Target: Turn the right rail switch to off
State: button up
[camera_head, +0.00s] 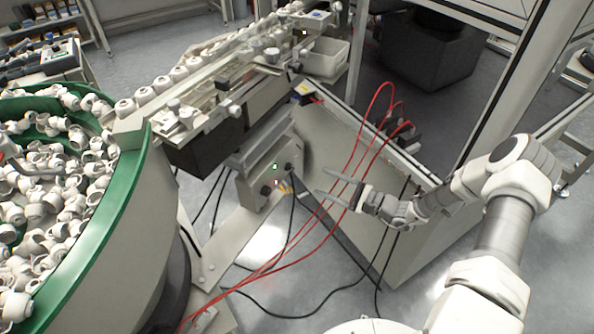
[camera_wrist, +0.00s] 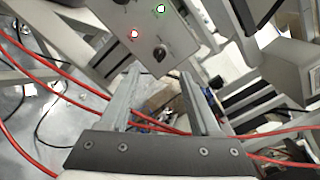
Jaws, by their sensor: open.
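A grey control box (camera_head: 268,172) hangs under the feed rail and carries two dark rotary knobs, a green light and a red light. The right knob (camera_head: 289,167) is on the box's right side; the left knob (camera_head: 265,190) is lower left. In the wrist view, a dark knob (camera_wrist: 160,53), apparently the right one, shows just beyond and between my fingertips. Its exact pointer angle is too small to tell. My gripper (camera_head: 320,181) is open and empty, to the right of the box and apart from the knob. In the wrist view both fingers (camera_wrist: 158,73) are spread.
Red hoses (camera_head: 372,150) loop close around my gripper and cross below the box. Black cables hang beneath the box. A green-rimmed bowl (camera_head: 130,200) full of white caps stands at the left. A beige machine panel (camera_head: 345,200) stands behind my gripper.

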aim_at(293, 169)
jog(key=x, duration=1)
jog(key=shift+b, duration=0.3)
grip_shut()
